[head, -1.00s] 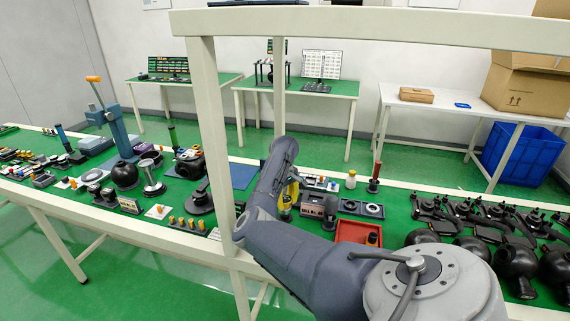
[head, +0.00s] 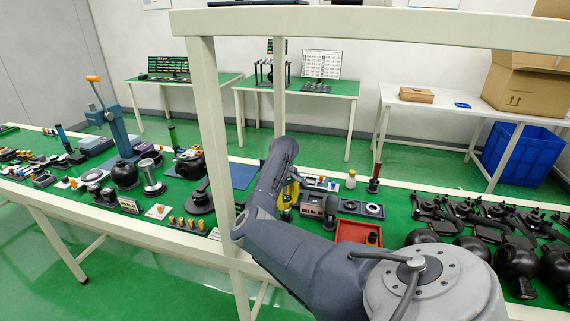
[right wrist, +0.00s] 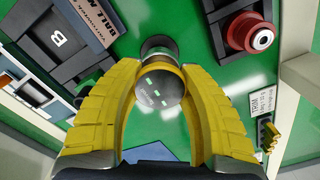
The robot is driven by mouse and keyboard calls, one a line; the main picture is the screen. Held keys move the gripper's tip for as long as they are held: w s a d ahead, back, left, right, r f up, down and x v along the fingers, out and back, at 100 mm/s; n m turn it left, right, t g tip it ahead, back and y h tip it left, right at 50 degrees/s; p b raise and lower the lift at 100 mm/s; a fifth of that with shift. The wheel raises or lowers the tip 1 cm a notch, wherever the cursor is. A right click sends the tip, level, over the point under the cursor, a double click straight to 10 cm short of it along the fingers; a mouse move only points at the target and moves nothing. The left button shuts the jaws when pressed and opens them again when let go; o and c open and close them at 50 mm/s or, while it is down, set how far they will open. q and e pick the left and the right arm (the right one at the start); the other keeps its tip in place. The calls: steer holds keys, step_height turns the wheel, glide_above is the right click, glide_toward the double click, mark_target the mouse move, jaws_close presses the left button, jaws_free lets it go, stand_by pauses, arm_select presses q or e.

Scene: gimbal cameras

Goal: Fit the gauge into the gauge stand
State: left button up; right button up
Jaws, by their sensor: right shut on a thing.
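My right gripper (right wrist: 160,85) has its two yellow fingers shut on a rounded, shiny dark-grey thing (right wrist: 155,95), which I take to be the gauge. A narrower dark part with a pale ring (right wrist: 157,47) shows beyond the fingertips, over green tabletop. In the head view, the yellow fingers of my right gripper (head: 289,193) show low over the green bench, partly behind my arm, and the held thing cannot be made out. I cannot tell which thing is the gauge stand. My left gripper is not in view.
In the head view, a red tray (head: 372,234) and dark castings (head: 515,262) are to the right.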

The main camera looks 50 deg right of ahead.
mark_target(285, 198)
steer(key=shift+f, duration=1.3)
steer(key=o, duration=1.3)
steer(key=shift+w+r, duration=0.2)
steer(key=shift+r, duration=5.85)
